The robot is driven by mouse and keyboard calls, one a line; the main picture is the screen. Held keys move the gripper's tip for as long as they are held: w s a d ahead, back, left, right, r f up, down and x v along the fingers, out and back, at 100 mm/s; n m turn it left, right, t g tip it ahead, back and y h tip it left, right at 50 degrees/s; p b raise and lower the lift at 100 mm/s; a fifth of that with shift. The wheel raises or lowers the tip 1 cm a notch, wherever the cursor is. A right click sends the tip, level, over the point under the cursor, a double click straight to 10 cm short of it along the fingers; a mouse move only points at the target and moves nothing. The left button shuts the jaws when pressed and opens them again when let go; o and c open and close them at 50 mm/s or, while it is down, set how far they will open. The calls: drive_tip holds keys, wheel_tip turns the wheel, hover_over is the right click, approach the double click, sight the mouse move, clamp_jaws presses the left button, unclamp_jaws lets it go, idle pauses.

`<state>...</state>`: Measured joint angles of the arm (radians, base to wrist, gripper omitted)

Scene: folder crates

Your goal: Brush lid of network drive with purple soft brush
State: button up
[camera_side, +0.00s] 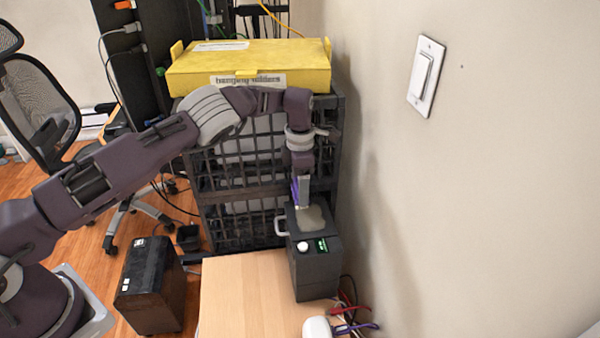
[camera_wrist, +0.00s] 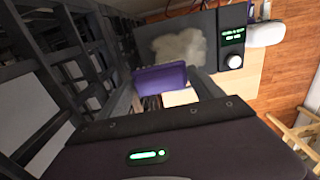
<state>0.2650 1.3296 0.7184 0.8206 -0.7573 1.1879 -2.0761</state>
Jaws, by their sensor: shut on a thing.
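The network drive (camera_side: 315,272) is a dark box with a small green display and a white knob on its front, at the right end of the wooden surface. Its lid (camera_side: 298,229) carries a pale dusty patch (camera_side: 313,217), which also shows as a whitish cloud in the wrist view (camera_wrist: 180,46). My gripper (camera_side: 301,192) points down over the lid's far part, shut on the purple brush (camera_wrist: 160,79). The brush also shows as a thin purple strip in the side view (camera_side: 294,190). Its bristles are not clear, and I cannot tell whether it touches the lid.
Black crates (camera_side: 190,215) stand close behind the drive, topped by a yellow box (camera_side: 250,65). The wall (camera_side: 450,200) is close on the right. A white device (camera_side: 318,328) and red and purple cables lie in front. The wooden surface (camera_side: 245,300) is clear left of the drive.

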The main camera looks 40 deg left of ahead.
drive_tip(key=shift+f, duration=0.95)
drive_tip(key=s+d, duration=0.5)
drive_tip(key=shift+s+d, duration=0.35)
drive_tip(key=shift+d, duration=0.05)
drive_tip(key=shift+w+a, duration=1.45)
drive_tip(key=shift+a, duration=0.05)
drive_tip(key=shift+f, duration=0.65)
drive_tip(key=shift+w+a, duration=1.4)
drive_tip(key=shift+a, duration=0.05)
